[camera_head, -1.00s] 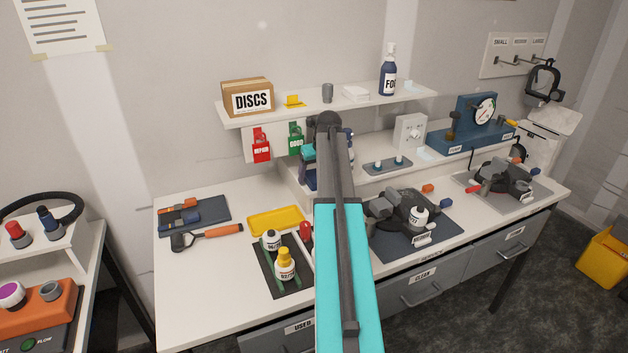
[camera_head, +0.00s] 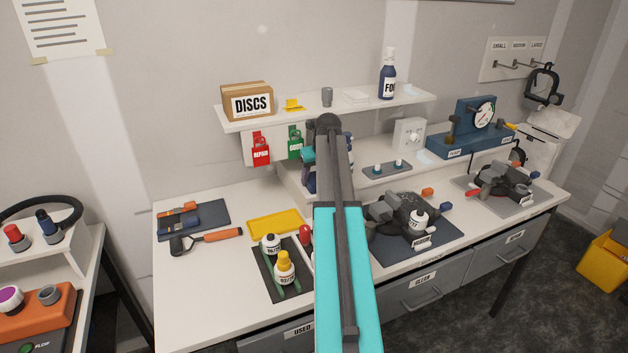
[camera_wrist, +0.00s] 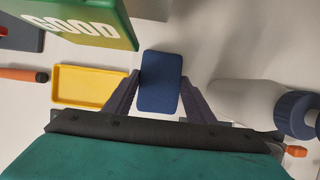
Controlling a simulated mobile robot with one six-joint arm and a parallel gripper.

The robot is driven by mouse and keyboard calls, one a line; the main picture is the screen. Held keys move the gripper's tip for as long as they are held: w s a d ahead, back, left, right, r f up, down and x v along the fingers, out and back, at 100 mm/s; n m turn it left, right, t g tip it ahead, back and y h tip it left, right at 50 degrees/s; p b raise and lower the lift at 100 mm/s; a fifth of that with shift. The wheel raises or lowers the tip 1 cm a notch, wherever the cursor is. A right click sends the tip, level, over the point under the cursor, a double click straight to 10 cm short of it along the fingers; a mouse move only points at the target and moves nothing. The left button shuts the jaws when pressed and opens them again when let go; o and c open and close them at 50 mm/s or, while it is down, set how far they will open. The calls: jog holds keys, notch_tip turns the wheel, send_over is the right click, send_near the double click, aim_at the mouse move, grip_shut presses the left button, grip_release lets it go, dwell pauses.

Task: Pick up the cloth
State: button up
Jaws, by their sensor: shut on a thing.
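My gripper (camera_wrist: 160,98) shows in the wrist view, with its two dark fingers closed on the sides of a dark blue, flat, round-cornered piece (camera_wrist: 161,80). I take this piece for the cloth, folded into a pad. It is held between the fingertips, above the white bench top. In the head view, my own arm hides most of the gripper and the cloth; only small teal and dark blue bits show beside the arm, below the shelf.
A green GOOD tag (camera_wrist: 82,22) hangs close at upper left in the wrist view. A yellow tray (camera_wrist: 88,86) lies below it, and a pale blue-capped bottle (camera_wrist: 250,98) stands close at right. The shelf (camera_head: 320,112) carries a DISCS box (camera_head: 247,101). Bare bench lies at front left.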

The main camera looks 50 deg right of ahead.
aim_at(313, 176)
jog(key=shift+r+b, duration=0.75)
jog(key=shift+r, duration=0.8)
jog(key=s+d+r+b, duration=0.1)
jog(key=s+b, duration=0.1)
jog(key=s, duration=0.6)
jog(key=s+d+r+b, duration=0.1)
jog(key=s+d+b, duration=0.1)
jog(key=s, duration=0.5)
jog(key=shift+s, duration=0.35)
